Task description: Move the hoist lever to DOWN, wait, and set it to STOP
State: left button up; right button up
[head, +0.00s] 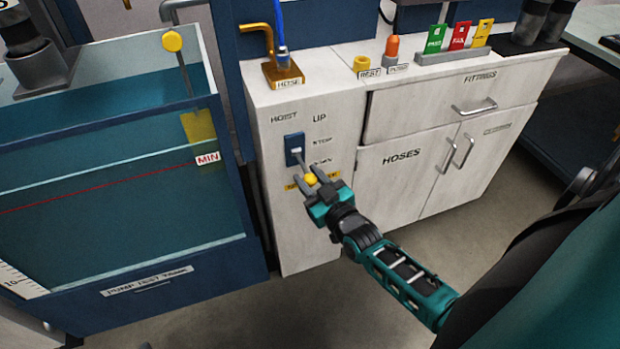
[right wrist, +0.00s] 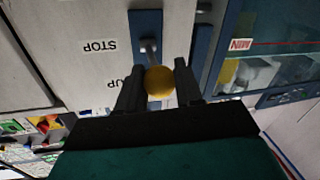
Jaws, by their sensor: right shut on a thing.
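The hoist lever has a grey shaft on a blue plate (head: 294,149) and a yellow ball knob (head: 311,179). It is on the white cabinet's end panel, beside the labels UP, STOP and DOWN. In the head view the shaft slants down and right from the plate. I cannot tell for certain which label it is set to. My right gripper (head: 313,185) is shut on the knob. In the right wrist view, the fingers stand either side of the yellow knob (right wrist: 160,82), with the plate (right wrist: 147,22) behind it. My left gripper is not in view.
A blue water tank (head: 130,275) with a MIN tag (head: 207,159) stands left of the panel. The cabinet's drawer (head: 450,105) and doors are to the right. A hose holder (head: 283,74) and coloured cards (head: 460,36) stand on top. Grey floor is clear below.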

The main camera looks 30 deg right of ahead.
grip_shut()
jog(key=shift+f, duration=0.1)
